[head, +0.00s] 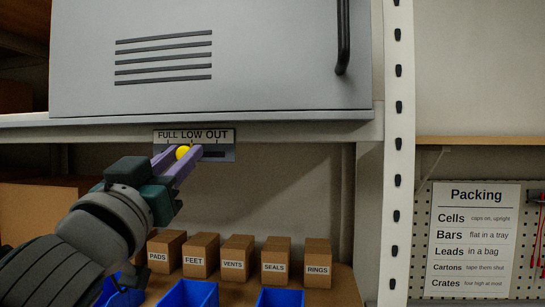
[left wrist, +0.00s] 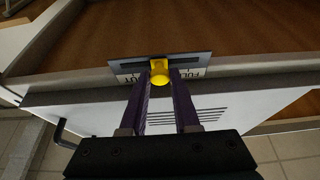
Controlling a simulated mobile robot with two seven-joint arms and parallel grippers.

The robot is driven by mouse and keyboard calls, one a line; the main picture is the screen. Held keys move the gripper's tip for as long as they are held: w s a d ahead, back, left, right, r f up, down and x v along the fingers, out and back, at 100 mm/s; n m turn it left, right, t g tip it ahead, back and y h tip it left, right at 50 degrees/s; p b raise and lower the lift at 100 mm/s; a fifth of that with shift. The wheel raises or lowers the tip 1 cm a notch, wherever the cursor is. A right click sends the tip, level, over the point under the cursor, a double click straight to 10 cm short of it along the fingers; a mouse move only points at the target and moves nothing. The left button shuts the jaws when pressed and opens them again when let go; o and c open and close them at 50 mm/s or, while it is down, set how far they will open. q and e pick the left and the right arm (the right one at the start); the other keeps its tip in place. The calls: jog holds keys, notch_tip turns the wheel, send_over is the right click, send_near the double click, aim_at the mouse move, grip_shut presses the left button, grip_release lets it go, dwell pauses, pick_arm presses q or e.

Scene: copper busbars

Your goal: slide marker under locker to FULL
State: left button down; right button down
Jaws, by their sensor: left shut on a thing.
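The marker is a yellow knob (head: 183,153) on a grey plate (head: 226,153) under the locker (head: 260,65). The plate reads FULL, LOW, OUT from left to right above a dark slot. In the head view the knob appears between the FULL and LOW words, nearer LOW. My left gripper (head: 182,155) is shut on the knob, a purple finger on each side. In the left wrist view the knob (left wrist: 159,72) sits between the fingertips near the plate's middle; FULL shows upside down at right, and LOW is hidden. My right gripper is not in view.
A shelf below holds small cartons, including PADS, FEET, VENTS, SEALS and RINGS (head: 318,262), with blue bins (head: 280,298) in front. A white perforated post (head: 398,150) stands to the right. A Packing sign (head: 473,240) hangs beyond it. Space right of the gripper under the locker is clear.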

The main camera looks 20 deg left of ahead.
aim_at(165, 146)
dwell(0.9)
pick_arm(q)
jog(key=shift+s+a+p, duration=0.2)
jog(key=shift+s+a, duration=0.05)
jog(key=shift+a, duration=0.85)
jog(key=shift+s+a+p, duration=0.15)
jog(key=shift+s+a, duration=0.1)
jog(key=shift+a, duration=0.85)
jog(key=c, duration=0.7)
grip_release()
jog(key=shift+o, duration=0.2)
jog(key=shift+s+f, duration=0.1)
